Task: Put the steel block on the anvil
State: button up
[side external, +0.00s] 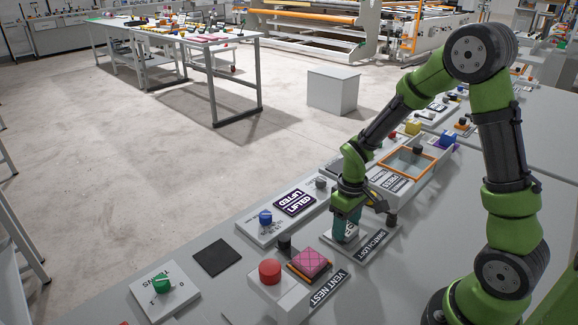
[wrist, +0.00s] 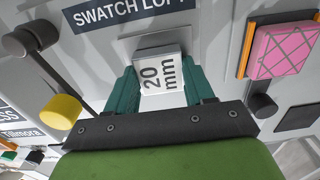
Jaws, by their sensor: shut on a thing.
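The steel block (wrist: 160,72), pale with "20 mm" printed on its face, sits between the two teal fingers of my gripper (wrist: 161,86) in the wrist view. The fingers press on its two sides. In the side view my gripper (side external: 346,227) points down at a pale plate (side external: 335,240) beside the "SWATCH LOFT" label (side external: 371,245). The block is partly hidden there by a finger. Whether it rests on the plate or hangs just above it, I cannot tell. No part is marked as the anvil, so I cannot tell if this plate is it.
A pink block (side external: 310,262) sits at the "VENT NEST" label, near a red button (side external: 270,272). A bare black square (side external: 217,257) lies further left. An orange-framed tray (side external: 408,160) stands behind my gripper. A yellow knob (wrist: 62,112) is close by.

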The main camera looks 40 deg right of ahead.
jog(key=o, duration=1.3)
jog(key=shift+f, duration=0.15)
jog(key=shift+o, duration=0.2)
notch_tip(320, 180, up, 12)
jog(key=s+a+r+m+t+y, duration=0.2)
jog(key=s+a+r+m+t, duration=0.2)
jog(key=s+a+r+t, duration=0.3)
notch_tip(320, 180, up, 4)
jog(key=shift+s+a, duration=0.9)
jog(key=shift+s, duration=0.35)
